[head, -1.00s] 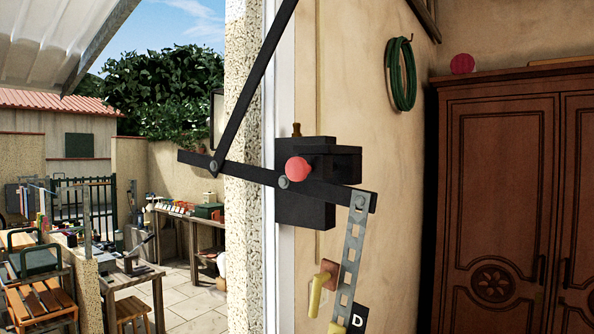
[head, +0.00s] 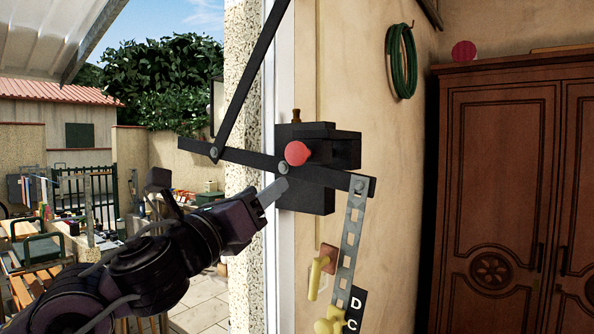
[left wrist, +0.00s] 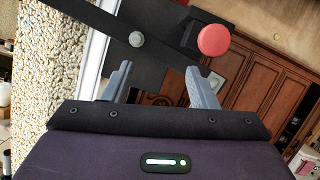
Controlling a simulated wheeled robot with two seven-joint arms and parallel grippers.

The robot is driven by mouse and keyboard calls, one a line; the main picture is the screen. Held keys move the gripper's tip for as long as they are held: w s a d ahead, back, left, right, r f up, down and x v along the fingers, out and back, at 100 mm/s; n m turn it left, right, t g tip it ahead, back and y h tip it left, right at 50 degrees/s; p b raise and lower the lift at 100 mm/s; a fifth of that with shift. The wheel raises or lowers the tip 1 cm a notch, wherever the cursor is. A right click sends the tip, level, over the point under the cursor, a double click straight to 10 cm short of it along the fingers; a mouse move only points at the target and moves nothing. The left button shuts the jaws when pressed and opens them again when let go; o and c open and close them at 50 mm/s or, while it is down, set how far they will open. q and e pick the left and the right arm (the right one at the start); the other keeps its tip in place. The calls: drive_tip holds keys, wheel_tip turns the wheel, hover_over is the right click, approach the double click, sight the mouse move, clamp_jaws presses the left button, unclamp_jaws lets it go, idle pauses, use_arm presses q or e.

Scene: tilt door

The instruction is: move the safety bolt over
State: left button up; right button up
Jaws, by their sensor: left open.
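A red round knob (head: 297,153), which seems to be the safety bolt's, sticks out from a black block (head: 318,200) on the wall beside the door frame. In the left wrist view the red knob (left wrist: 214,40) shows at upper right, beyond and above the right finger. A black lever bar (head: 240,157) crosses the block, with a grey pivot bolt (head: 283,167) just left of the knob. My left gripper (head: 272,190) is just below and left of the knob, apart from it. In the left wrist view its jaws (left wrist: 159,78) are open and empty. My right gripper is out of view.
A long black rod (head: 250,80) rises from the lever's left end. A perforated metal strip (head: 349,240) hangs from its right end, near a yellow handle (head: 317,277). A wooden wardrobe (head: 500,200) stands at right. The doorway opens onto a yard at left.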

sight(293, 157)
use_arm(q)
drive_tip(key=s+d+r+m+h, duration=0.1)
drive_tip(key=s+r+m, duration=0.2)
drive_tip(key=s+m, duration=0.15)
drive_tip(key=shift+h, duration=0.3)
drive_tip(key=p+x, duration=0.1)
drive_tip(key=x, duration=0.1)
drive_tip(key=p+x, duration=0.2)
drive_tip(key=x, duration=0.1)
drive_tip(key=d+p+x, duration=0.1)
drive_tip(key=x, duration=0.1)
drive_tip(key=shift+s+r, duration=0.2)
drive_tip(key=shift+s, duration=0.05)
drive_tip(key=shift+c, duration=0.4)
